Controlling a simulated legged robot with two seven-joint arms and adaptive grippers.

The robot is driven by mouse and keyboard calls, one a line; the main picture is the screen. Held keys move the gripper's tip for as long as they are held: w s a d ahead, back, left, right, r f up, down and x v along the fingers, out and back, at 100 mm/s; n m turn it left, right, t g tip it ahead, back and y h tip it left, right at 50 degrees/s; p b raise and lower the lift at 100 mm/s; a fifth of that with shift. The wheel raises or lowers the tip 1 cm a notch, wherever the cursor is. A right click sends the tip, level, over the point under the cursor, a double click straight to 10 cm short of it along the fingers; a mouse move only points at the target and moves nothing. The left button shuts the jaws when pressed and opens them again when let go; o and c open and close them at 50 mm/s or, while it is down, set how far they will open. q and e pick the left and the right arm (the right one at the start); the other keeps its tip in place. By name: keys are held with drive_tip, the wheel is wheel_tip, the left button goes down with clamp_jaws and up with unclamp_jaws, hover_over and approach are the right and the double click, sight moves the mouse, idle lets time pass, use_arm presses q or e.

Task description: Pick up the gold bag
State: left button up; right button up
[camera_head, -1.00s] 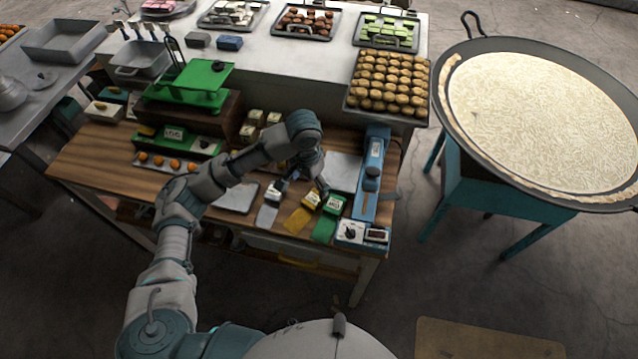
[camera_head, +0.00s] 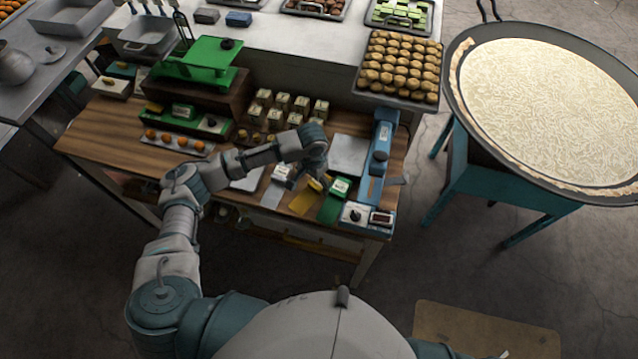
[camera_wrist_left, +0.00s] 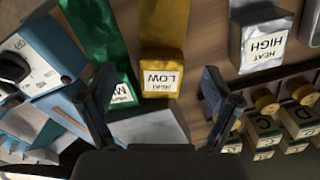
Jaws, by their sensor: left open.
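The gold bag (camera_head: 304,204) lies on the wooden table's front part, between a silver bag (camera_head: 272,196) and a green bag (camera_head: 330,209). In the left wrist view the gold bag (camera_wrist_left: 162,50) has a white label reading "HEAT LOW". There the green bag (camera_wrist_left: 105,42) is on its left and the silver bag (camera_wrist_left: 262,44) on its right. My left gripper (camera_head: 307,182) is over the labelled end of the gold bag. In the wrist view its open fingers (camera_wrist_left: 148,88) stand apart, either side of that end, with nothing visibly held. My right gripper is not in view.
A blue device (camera_head: 378,165) stands right of the bags, with a grey plate (camera_head: 349,155) beside it. Several small labelled blocks (camera_head: 283,102) and a green scale (camera_head: 203,65) are behind. A large pan (camera_head: 545,110) is at the right.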

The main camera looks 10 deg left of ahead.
sight(313, 186)
use_arm(q)
drive_tip(key=f, duration=0.4)
drive_tip(key=shift+w+a+f, duration=0.15)
drive_tip(key=shift+w+a, duration=0.1)
drive_tip(key=shift+a, duration=0.15)
drive_tip(key=shift+d, duration=0.25)
drive_tip(key=shift+s+d, duration=0.1)
drive_tip(key=c, duration=0.3)
drive_tip(key=shift+d, duration=0.1)
drive_tip(key=c, duration=0.8)
drive_tip(key=shift+c, duration=0.9)
drive_tip(key=shift+a, duration=0.2)
